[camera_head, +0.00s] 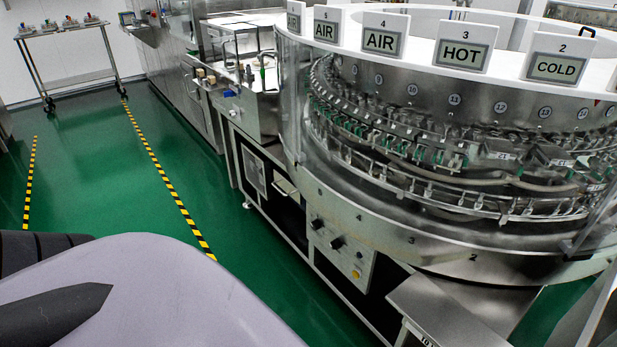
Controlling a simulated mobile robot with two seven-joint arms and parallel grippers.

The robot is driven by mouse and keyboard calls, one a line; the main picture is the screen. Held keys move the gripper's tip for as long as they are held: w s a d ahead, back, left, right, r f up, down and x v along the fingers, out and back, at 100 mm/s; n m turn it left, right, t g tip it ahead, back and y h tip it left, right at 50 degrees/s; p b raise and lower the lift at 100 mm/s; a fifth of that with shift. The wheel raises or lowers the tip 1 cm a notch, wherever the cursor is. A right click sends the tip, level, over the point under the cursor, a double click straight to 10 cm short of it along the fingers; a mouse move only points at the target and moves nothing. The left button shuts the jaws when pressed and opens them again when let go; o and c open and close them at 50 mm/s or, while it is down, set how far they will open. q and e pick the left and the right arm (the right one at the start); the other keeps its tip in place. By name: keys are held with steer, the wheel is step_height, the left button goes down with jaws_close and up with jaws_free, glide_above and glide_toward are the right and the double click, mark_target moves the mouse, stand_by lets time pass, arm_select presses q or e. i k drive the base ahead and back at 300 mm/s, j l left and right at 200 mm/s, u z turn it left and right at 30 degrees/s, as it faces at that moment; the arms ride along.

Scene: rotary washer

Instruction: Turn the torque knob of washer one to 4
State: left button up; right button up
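The rotary washer (400,225) fills the right half of the view, with a clear curved guard around its ring of nozzles. A control panel (347,262) sits low on its front, below the round rim. It carries two small dark knobs, an upper left one (316,224) and a lower right one (336,243), and a yellow button (355,274). Their markings and pointer positions are too small to read, and I cannot tell which is the torque knob. Neither gripper is in view; only pale and dark parts of my own body show at lower left.
A metal tray (447,307) juts out below the washer at the lower right. A steel bench (245,108) adjoins the washer's left side. A wheeled cart (68,65) stands at the far left. Green floor (110,180) with yellow-black tape (165,182) is open left of the washer.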

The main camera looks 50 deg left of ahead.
mark_target(315, 225)
steer(key=j, duration=1.6)
steer(key=i+j, duration=0.3)
steer(key=i, duration=0.2)
steer(key=z, duration=0.05)
